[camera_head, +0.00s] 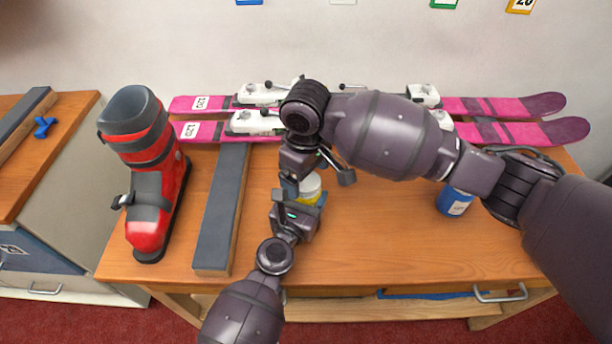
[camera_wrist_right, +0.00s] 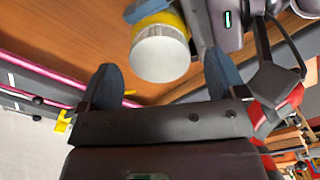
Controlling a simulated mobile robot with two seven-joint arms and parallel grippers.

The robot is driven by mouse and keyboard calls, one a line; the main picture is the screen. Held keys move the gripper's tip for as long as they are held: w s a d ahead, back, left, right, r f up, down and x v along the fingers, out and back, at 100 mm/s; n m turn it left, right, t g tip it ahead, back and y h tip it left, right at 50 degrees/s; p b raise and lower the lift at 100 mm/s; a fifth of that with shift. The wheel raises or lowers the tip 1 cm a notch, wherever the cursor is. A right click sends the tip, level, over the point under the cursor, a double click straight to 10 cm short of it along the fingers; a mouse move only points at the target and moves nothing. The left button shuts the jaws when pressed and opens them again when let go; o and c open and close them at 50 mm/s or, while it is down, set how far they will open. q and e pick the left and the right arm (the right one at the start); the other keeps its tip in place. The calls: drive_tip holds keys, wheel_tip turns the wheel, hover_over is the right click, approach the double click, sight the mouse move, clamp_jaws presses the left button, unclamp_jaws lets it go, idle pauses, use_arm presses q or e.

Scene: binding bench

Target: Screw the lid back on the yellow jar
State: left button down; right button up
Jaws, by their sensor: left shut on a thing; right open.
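The yellow jar (camera_head: 319,200) stands on the wooden bench near the middle, partly hidden by my arms. A white round lid (camera_head: 310,183) sits on its top; I cannot tell how tight it is. In the right wrist view the lid (camera_wrist_right: 160,57) shows as a pale disc with the yellow jar (camera_wrist_right: 170,20) behind it. My left gripper (camera_head: 303,203) is shut on the yellow jar. My right gripper (camera_head: 310,170) is open and empty above the jar. In its wrist view, the right gripper's fingers (camera_wrist_right: 163,80) are apart, with the lid beyond them, not touching.
A red ski boot (camera_head: 152,185) and a long grey-topped block (camera_head: 224,205) stand at the left. Pink skis (camera_head: 520,130) with white bindings lie along the back. A blue container (camera_head: 455,202) stands at right. The front right of the bench (camera_head: 390,240) is clear.

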drive_tip(key=shift+r, duration=1.5)
drive_tip(key=shift+c, duration=0.2)
